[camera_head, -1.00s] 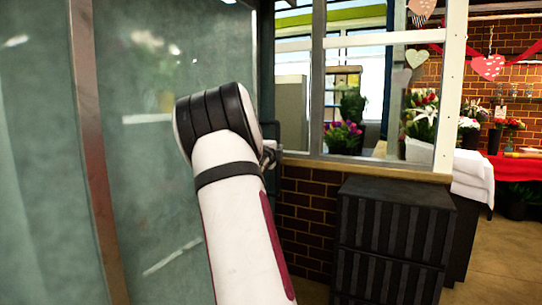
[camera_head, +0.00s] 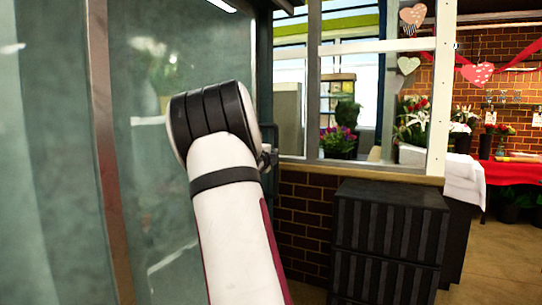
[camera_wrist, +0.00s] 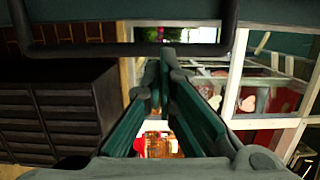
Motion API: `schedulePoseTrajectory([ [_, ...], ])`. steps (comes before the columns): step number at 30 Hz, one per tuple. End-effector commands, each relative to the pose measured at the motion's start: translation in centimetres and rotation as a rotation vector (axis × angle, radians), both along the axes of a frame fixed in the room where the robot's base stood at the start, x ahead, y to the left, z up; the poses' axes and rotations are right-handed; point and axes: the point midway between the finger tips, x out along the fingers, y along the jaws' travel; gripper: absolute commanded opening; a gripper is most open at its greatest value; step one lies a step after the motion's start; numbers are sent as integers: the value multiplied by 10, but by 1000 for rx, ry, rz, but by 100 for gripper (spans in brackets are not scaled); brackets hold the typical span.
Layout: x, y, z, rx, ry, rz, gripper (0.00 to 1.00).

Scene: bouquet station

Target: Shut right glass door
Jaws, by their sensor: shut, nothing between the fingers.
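The right glass door (camera_head: 140,215) is a greenish, reflective pane at the left of the head view, with a dark frame along its right edge. Whether it stands ajar is hard to tell. My arm crosses in front of it and hides most of my gripper there. In the wrist view my gripper (camera_wrist: 167,56) is shut and empty, its two green-sided fingers meeting at the tips. A dark U-shaped bar (camera_wrist: 90,50), which looks like the door handle, runs across the top, right by the fingertips. I cannot tell whether they touch it.
A brown metal upright (camera_head: 106,150) borders another glass pane (camera_head: 45,170) at the far left. A dark ribbed cabinet (camera_head: 390,240) stands by a low brick wall (camera_head: 305,215) right of my arm. Open floor (camera_head: 490,260) shows at the far right.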

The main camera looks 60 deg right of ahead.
Motion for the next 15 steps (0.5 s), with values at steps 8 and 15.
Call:
schedulePoseTrajectory([
  [8,-12,40,0,2,-1,0,0],
  [15,-22,75,1,2,-2,0,0],
])
